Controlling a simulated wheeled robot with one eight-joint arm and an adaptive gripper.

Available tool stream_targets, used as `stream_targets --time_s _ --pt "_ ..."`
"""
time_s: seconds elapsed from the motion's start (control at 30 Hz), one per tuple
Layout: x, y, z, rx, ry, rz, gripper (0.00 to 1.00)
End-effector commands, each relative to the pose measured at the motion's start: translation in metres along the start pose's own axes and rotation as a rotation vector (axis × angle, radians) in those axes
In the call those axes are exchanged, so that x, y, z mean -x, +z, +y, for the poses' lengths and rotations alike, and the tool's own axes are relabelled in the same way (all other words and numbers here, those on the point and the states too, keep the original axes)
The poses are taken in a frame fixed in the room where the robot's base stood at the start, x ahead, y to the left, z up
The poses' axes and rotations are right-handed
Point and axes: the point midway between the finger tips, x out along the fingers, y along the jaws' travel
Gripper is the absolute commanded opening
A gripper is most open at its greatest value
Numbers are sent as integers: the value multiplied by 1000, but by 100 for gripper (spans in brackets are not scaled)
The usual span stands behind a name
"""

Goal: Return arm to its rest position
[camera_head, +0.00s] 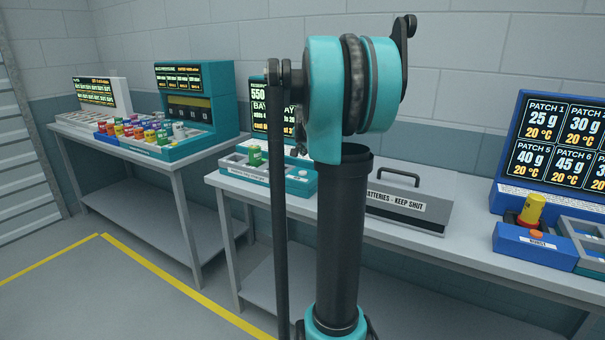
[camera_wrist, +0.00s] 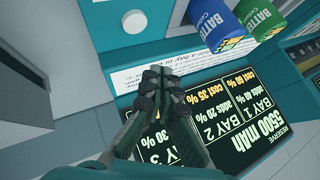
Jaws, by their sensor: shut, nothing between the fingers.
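My arm stands upright in the middle of the head view, with a teal joint at its top and a dark tube below; my gripper is not visible there. In the wrist view my gripper (camera_wrist: 155,80) is shut and empty, with its fingers together. It hovers in front of a dark screen (camera_wrist: 225,125) with yellow and white text, seen upside down. I cannot tell whether the fingertips touch anything.
A blue can (camera_wrist: 205,14) and a green can (camera_wrist: 258,12) stand near the screen. In the head view, a grey battery box (camera_head: 405,208) with a handle lies on the middle bench (camera_head: 470,245). A blue panel (camera_head: 560,140) stands right; another bench (camera_head: 130,152) stands left. Floor at left is clear.

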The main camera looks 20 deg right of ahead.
Motion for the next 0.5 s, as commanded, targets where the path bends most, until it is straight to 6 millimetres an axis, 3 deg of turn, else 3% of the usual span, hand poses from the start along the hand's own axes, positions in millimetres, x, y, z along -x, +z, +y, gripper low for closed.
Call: stream_targets --time_s 0.27,0.37,0.5 --pt "2 7 2 13 1 -7 0" --pt "9 35 10 72 9 -36 0" --pt "29 110 40 237 25 -114 0"
